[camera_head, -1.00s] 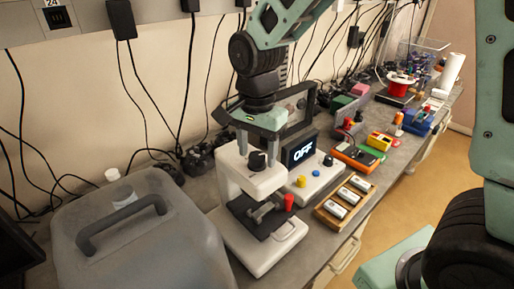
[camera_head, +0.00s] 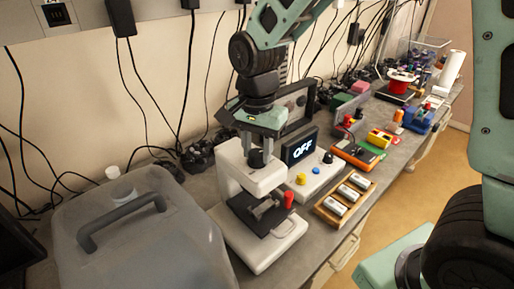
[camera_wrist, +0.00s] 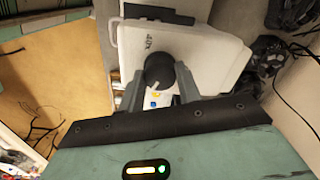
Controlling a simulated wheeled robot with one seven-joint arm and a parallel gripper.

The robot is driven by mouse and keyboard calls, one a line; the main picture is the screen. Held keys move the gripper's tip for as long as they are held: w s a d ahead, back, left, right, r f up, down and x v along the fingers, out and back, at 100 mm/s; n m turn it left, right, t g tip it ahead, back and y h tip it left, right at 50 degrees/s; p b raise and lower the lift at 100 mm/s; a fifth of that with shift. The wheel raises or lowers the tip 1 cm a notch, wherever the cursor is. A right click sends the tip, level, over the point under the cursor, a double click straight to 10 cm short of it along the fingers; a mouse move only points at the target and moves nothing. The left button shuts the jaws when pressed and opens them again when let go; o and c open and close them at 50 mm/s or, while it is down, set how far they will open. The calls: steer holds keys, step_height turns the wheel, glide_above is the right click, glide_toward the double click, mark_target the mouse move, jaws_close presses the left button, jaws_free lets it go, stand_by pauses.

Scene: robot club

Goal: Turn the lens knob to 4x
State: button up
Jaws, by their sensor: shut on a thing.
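The lens knob (camera_head: 257,158) is a dark round knob on the white head of the microscope (camera_head: 238,178). In the wrist view the knob (camera_wrist: 159,71) sits between the two grey fingers of my gripper (camera_wrist: 158,88), which is shut on it. A pale pointer line on the knob faces toward my palm. A small dark marking (camera_wrist: 148,43) is printed on the white housing beyond the knob; it looks like 40x. Other markings, including 4x, are hidden or too small to read. In the head view my gripper (camera_head: 261,143) is above the knob.
A large grey jug (camera_head: 140,240) stands left of the microscope. Cables hang along the wall.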

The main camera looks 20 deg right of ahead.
steer(key=n, duration=0.6)
steer(key=shift+n, duration=0.4)
steer(key=n+p, duration=0.1)
steer(key=n, duration=0.2)
steer(key=shift+n, duration=0.3)
steer(key=n, duration=0.3)
steer(key=shift+r+n+p, duration=0.1)
steer(key=shift+n+p, duration=0.2)
steer(key=shift+p, duration=0.05)
steer(key=n+p, duration=0.1)
steer(key=n, duration=0.3)
steer(key=shift+n, duration=0.3)
steer(key=shift+n+p, duration=1.05)
steer(key=shift+n, duration=1.15)
steer(key=o, duration=1)
